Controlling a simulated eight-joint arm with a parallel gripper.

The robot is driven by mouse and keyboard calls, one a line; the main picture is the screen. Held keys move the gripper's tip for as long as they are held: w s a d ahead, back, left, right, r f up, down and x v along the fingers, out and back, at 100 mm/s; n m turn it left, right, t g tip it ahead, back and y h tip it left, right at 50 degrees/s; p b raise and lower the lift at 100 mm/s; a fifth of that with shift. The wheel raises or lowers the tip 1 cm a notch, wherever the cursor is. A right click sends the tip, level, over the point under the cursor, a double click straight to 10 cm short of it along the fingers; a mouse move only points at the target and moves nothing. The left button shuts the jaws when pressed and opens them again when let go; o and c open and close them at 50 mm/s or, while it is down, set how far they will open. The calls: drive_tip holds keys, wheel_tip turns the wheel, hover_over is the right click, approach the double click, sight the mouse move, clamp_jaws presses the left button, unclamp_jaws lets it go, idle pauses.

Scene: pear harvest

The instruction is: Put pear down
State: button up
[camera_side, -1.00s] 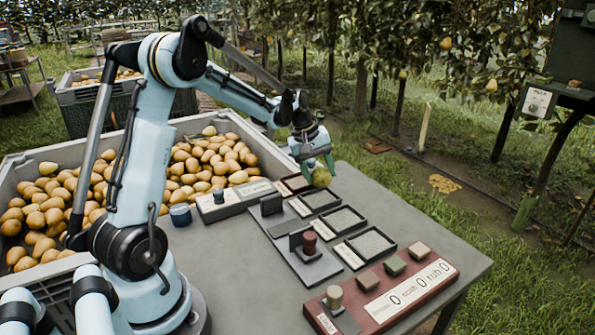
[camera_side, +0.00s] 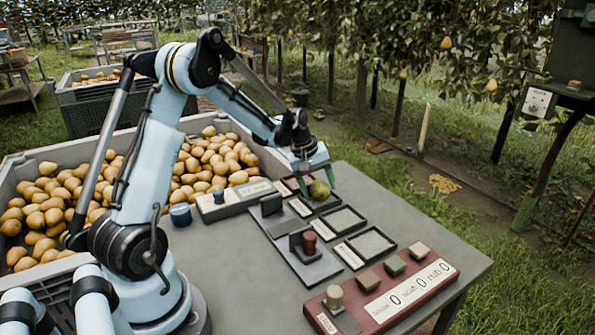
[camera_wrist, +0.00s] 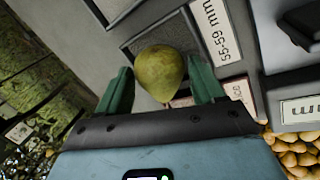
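The green-brown pear (camera_side: 319,190) is low over the far sorting tray (camera_side: 331,207), between the fingers of my gripper (camera_side: 317,183). In the wrist view the pear (camera_wrist: 160,72) fills the gap between the two green fingers of my gripper (camera_wrist: 161,84), with both fingers at its sides. Its rounded end reaches past the fingertips. A tray (camera_wrist: 127,44) with a dark rim lies behind it, with a "55-59 mm" label (camera_wrist: 215,28) beside it. Whether the pear touches the tray floor is hard to tell.
More empty trays (camera_side: 343,220) line up toward the front of the grey table (camera_side: 445,255). A red counter panel (camera_side: 400,290) with buttons and a gauge stand (camera_side: 305,255) are nearby. A large bin of pears (camera_side: 272,160) stands behind left.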

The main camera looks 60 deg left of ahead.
drive_tip(key=v, duration=1.2)
drive_tip(key=s+d+m+t, duration=0.1)
drive_tip(key=s+d+m, duration=0.3)
drive_tip(key=d, duration=0.2)
drive_tip(key=s+d+m+t+y, duration=0.1)
drive_tip(key=s+d+m, duration=0.2)
drive_tip(key=d+m, duration=0.2)
drive_tip(key=s+d+m+t, duration=0.1)
drive_tip(key=s+d+m, duration=0.3)
drive_tip(key=d, duration=0.5)
drive_tip(key=shift+s+t, duration=0.3)
drive_tip(key=shift+t, duration=0.1)
drive_tip(key=shift+d, duration=0.1)
